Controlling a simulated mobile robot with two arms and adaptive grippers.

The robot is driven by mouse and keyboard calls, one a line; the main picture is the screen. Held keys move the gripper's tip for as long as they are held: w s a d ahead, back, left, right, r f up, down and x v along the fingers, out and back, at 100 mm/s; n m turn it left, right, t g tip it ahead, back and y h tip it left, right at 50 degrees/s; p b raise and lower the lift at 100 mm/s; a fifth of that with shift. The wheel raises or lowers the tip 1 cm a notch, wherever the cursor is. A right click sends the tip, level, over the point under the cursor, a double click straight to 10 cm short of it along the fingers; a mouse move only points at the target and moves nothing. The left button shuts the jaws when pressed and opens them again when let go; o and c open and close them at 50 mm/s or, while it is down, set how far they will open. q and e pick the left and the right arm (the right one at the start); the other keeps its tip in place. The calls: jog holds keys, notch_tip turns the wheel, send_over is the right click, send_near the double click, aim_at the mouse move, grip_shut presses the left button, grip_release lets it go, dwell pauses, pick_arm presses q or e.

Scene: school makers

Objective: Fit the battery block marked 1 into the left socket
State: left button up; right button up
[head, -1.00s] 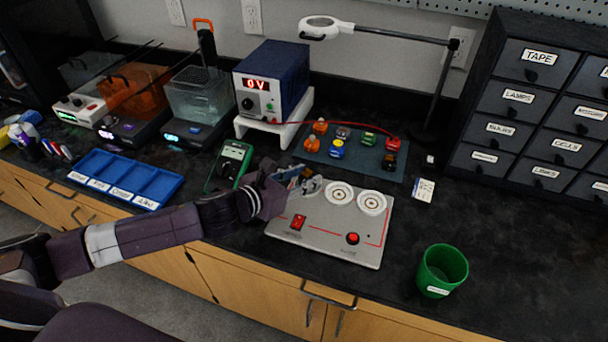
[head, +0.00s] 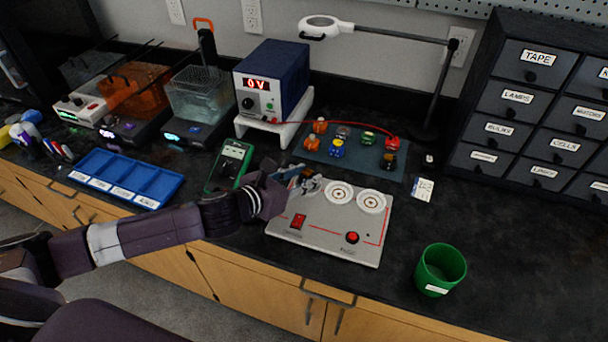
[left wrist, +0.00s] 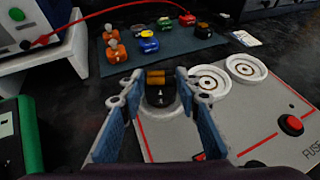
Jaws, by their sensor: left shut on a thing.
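My left gripper (head: 306,182) is over the left back corner of the grey panel (head: 325,240). In the left wrist view its blue-padded fingers (left wrist: 160,92) are shut on a dark block (left wrist: 160,96) with a copper-coloured top. The block has a small pale mark, too small to read surely as 1. My right gripper is not in view.
A blue-grey mat (head: 345,170) with several small coloured pieces lies behind the panel. A green multimeter (head: 230,165) is left of the gripper. A green cup (head: 441,270) stands right of the panel. A power supply (head: 271,82) with a red lead stands behind.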

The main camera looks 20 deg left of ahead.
pick_arm(q)
jog(key=shift+f+b, duration=0.35)
jog(key=shift+f, duration=0.25)
jog(key=o, duration=0.9)
jog(key=shift+p+v, duration=0.55)
jog(key=shift+v, duration=0.75)
jog(key=shift+p+v, duration=0.35)
jog(key=shift+v, duration=3.85)
